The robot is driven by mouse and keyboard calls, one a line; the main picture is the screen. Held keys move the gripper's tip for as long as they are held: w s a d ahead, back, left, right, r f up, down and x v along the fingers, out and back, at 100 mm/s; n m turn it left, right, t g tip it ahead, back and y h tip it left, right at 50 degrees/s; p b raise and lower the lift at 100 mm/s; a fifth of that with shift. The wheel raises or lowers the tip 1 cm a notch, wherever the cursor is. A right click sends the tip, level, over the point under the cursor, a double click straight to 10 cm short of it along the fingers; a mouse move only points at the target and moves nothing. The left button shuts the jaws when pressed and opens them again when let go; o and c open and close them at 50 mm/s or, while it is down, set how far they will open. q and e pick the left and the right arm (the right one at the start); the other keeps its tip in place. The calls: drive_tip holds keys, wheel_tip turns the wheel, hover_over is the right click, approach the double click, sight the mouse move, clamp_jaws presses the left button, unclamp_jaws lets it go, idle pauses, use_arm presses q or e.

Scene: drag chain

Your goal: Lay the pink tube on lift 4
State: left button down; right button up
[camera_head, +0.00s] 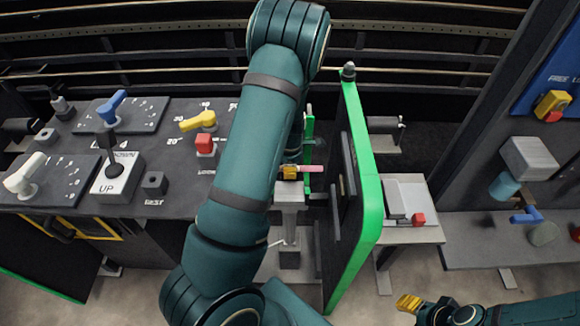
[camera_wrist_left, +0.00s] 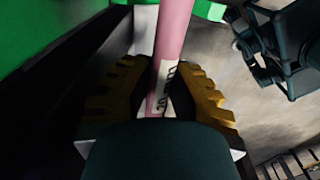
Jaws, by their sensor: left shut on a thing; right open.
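The pink tube (camera_head: 312,168) sticks out to the right of my left gripper (camera_head: 291,172) in the head view. That gripper's yellow fingers are shut on it. In the left wrist view the pink tube (camera_wrist_left: 172,40) runs up between the ribbed fingers (camera_wrist_left: 164,78) and carries a white label with dark print. A grey pedestal (camera_head: 289,198) stands just below the left gripper; I cannot tell whether they touch. No lift number is readable, so I cannot tell which is lift 4. My right gripper (camera_head: 411,303) is at the bottom right, open and away from the tube.
A green-edged upright panel (camera_head: 366,190) stands close to the right of the tube. A control desk (camera_head: 75,145) with levers and knobs is at the left. A grey stand with a red button (camera_head: 418,219) is right of the panel. My left arm hides part of the middle.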

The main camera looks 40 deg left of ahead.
use_arm(q)
drive_tip(key=shift+f+b, duration=2.4)
drive_tip(key=shift+f, duration=1.4)
drive_tip(key=c, duration=0.9)
unclamp_jaws()
drive_tip(key=shift+r, duration=0.1)
wheel_tip(320, 180, up, 12)
drive_tip(key=shift+s+f, duration=0.1)
